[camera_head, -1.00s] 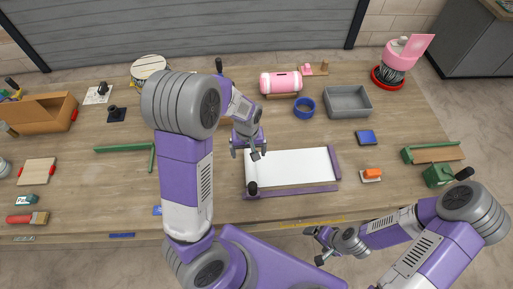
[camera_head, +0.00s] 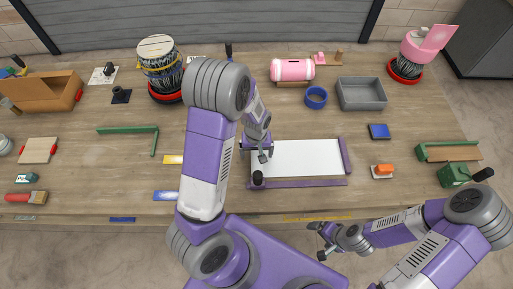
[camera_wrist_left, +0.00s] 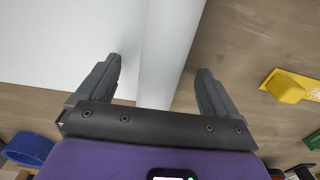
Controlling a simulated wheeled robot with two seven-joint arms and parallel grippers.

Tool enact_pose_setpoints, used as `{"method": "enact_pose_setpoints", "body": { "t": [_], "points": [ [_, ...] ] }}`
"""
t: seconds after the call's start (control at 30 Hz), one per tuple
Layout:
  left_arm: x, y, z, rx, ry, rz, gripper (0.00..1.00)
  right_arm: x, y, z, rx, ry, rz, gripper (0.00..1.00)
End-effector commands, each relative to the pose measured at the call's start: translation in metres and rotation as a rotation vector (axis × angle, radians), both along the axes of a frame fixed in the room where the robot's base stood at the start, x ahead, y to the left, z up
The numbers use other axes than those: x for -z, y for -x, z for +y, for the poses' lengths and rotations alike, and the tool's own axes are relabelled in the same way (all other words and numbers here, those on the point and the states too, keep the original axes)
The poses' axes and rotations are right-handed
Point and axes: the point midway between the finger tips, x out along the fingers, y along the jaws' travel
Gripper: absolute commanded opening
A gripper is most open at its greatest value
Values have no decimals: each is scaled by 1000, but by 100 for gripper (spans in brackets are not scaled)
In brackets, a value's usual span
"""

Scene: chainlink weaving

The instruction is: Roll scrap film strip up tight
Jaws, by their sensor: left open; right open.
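The white film strip (camera_head: 305,158) lies flat on the table, with purple bars along its front (camera_head: 310,182) and right side (camera_head: 345,155). In the left wrist view its flat part (camera_wrist_left: 50,45) fills the upper left, and a pale rounded edge like a roll (camera_wrist_left: 172,45) runs between my left fingers. My left gripper (camera_head: 257,150) is at the strip's left end; its open fingers (camera_wrist_left: 159,65) straddle that edge. Whether they touch it I cannot tell. My right gripper (camera_head: 325,241) is open and empty, in front of the table's front edge.
A yellow block (camera_wrist_left: 287,88) lies beside my left gripper.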

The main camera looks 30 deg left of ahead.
Motion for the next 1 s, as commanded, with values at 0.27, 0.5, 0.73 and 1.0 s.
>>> {"method": "enact_pose_setpoints", "body": {
  "t": [0.27,0.5,0.73,1.0],
  "points": [
    [1,0,0,0,0,-1,91,0,0,0,0,0,0,92],
    [1,0,0,0,0,-1,54,0,0,0,0,0,0,92],
    [1,0,0,0,0,-1,19,0,0,0,0,0,0,92],
    [0,-8,-11,3,0,-2,16,-1,0,0,0,0,0,92]
  ]
}}
